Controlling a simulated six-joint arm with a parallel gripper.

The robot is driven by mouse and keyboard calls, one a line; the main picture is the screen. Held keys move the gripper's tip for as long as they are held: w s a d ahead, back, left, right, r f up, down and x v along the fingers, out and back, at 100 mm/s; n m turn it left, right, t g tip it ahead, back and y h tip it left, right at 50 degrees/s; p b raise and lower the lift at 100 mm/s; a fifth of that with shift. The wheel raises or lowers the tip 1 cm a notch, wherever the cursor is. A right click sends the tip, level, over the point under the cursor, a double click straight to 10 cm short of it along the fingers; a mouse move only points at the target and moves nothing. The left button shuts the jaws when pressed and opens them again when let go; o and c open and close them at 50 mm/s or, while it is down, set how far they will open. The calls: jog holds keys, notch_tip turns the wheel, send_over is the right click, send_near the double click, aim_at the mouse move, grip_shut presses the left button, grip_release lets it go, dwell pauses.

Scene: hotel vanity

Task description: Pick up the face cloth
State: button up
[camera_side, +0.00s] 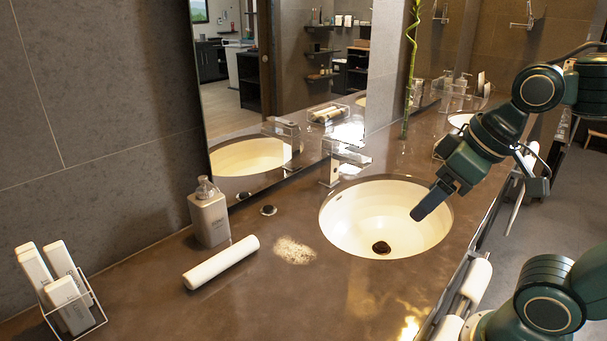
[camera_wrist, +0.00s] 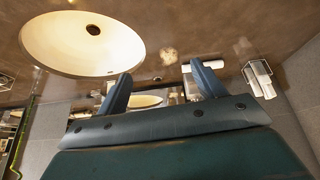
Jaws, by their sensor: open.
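The face cloth (camera_side: 221,263) appears as a white roll lying on the brown counter, left of the sink and in front of a soap bottle. In the wrist view, the white roll (camera_wrist: 215,65) is partly hidden behind my right-hand finger. My gripper (camera_side: 418,212) is above the right part of the sink bowl, well apart from the cloth. In the wrist view my gripper (camera_wrist: 158,79) shows two spread fingers with nothing between them.
The sink (camera_side: 350,215) lies between my gripper and the cloth. A soap bottle (camera_side: 209,216) stands behind the cloth. A wire rack of white bottles (camera_side: 98,318) stands at the left. A faucet (camera_side: 333,172) and mirror are behind.

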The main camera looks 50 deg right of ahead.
aim_at(226, 252)
jog(key=w+a+f+n+g+y, duration=0.15)
jog(key=w+n, duration=0.35)
jog(key=w, duration=0.6)
jog(key=w+a+f+n+g+y, duration=0.15)
jog(key=w+n, duration=0.25)
jog(key=w, duration=0.7)
jog(key=w+f+n, duration=0.2)
jog(key=w+f, duration=0.2)
jog(key=f, duration=0.2)
jog(key=w+f+n+g+y, duration=0.1)
jog(key=w+f+n, duration=0.2)
jog(key=w+f, duration=0.2)
jog(key=w+f+n+g, duration=0.1)
jog(key=w+f+n, duration=0.2)
jog(key=f, duration=0.5)
jog(key=shift+w+a+f+y, duration=0.15)
jog(key=shift+w+a, duration=0.05)
jog(key=shift+w, duration=0.2)
jog(key=shift+w+a+f+y, duration=0.1)
jog(key=shift+w+a+y, duration=0.05)
jog(key=shift+w, duration=0.25)
jog(key=shift+w+a, duration=0.1)
jog(key=shift+a, duration=3.65)
jog(key=shift+a, duration=0.1)
jog(key=shift+a, duration=2)
jog(key=shift+a+f, duration=0.15)
jog(key=shift+a, duration=0.1)
jog(key=shift+a+f, duration=0.15)
jog(key=shift+f, duration=0.2)
